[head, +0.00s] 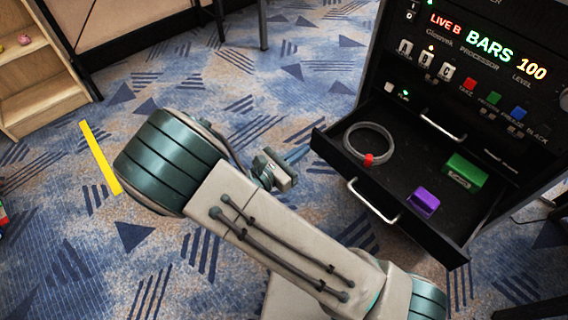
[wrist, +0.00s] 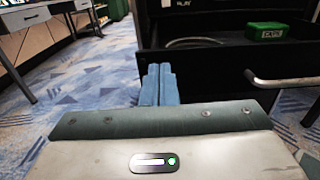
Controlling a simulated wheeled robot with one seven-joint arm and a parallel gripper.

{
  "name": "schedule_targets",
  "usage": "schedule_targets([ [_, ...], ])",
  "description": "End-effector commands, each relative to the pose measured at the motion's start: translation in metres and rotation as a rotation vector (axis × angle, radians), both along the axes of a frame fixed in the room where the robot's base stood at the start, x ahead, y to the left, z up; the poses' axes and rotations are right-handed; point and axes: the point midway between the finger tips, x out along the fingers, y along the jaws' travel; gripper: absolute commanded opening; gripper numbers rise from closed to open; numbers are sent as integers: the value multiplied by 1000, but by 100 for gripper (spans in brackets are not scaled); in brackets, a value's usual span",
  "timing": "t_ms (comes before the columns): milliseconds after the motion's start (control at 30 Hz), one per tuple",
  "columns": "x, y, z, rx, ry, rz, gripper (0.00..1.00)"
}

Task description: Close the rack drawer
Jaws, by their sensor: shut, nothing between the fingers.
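The rack drawer (head: 398,216) stands pulled out of the black rack (head: 466,60) in the head view. Its silver handle (head: 372,201) is on the front panel. Inside lie a coiled grey cable with a red tie (head: 368,146), a green box (head: 466,172) and a purple box (head: 423,202). My gripper (head: 296,155) is shut and empty, just left of the drawer's left front corner. In the wrist view, the blue fingers (wrist: 158,84) are together in front of the drawer front (wrist: 205,66), left of the handle (wrist: 285,79). I cannot tell whether they touch it.
Another silver handle (head: 443,127) is on the rack just above the open drawer. A wooden shelf (head: 38,70) stands at the far left. A yellow strip (head: 100,158) lies on the patterned carpet. The carpet left of the drawer is mostly clear. A table (wrist: 40,18) stands at the wrist view's upper left.

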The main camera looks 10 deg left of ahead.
Motion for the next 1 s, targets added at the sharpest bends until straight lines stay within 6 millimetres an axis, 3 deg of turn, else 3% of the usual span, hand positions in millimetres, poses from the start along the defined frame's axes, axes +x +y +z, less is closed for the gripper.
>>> schedule_targets([
  [300,34,-27,-1,1,-1,-2,0],
  [1000,46,-30,1,-1,1,20,0],
])
